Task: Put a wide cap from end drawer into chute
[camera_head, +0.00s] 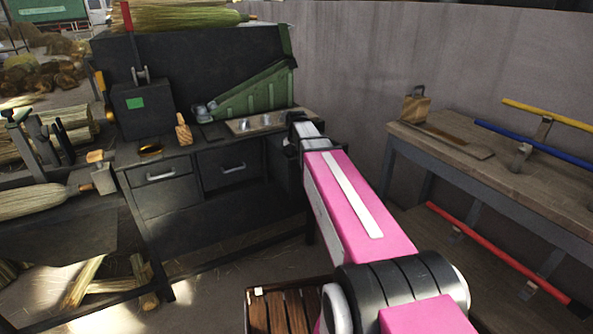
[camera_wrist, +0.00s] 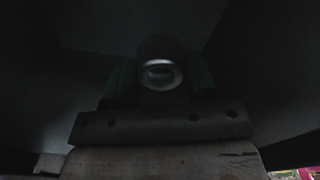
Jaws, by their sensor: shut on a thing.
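In the wrist view my gripper (camera_wrist: 160,82) has its two green-lined fingers closed on a short dark cap (camera_wrist: 159,50) with a bright metallic ring around its opening. Dark walls surround them, and deep shadow hides most detail. In the head view my pink arm reaches to the right end of the dark workbench; the fingers and the cap are hidden there. The end drawer cannot be made out behind my arm. A green sloped piece (camera_head: 258,97), possibly the chute, stands on the bench top.
A dark box with a green label (camera_head: 135,104), a wooden piece (camera_head: 183,130) and a metal plate (camera_head: 255,123) are on the bench. A wooden side table (camera_head: 520,185) with coloured rods stands right, along the wall. A slatted crate (camera_head: 281,311) is low in front.

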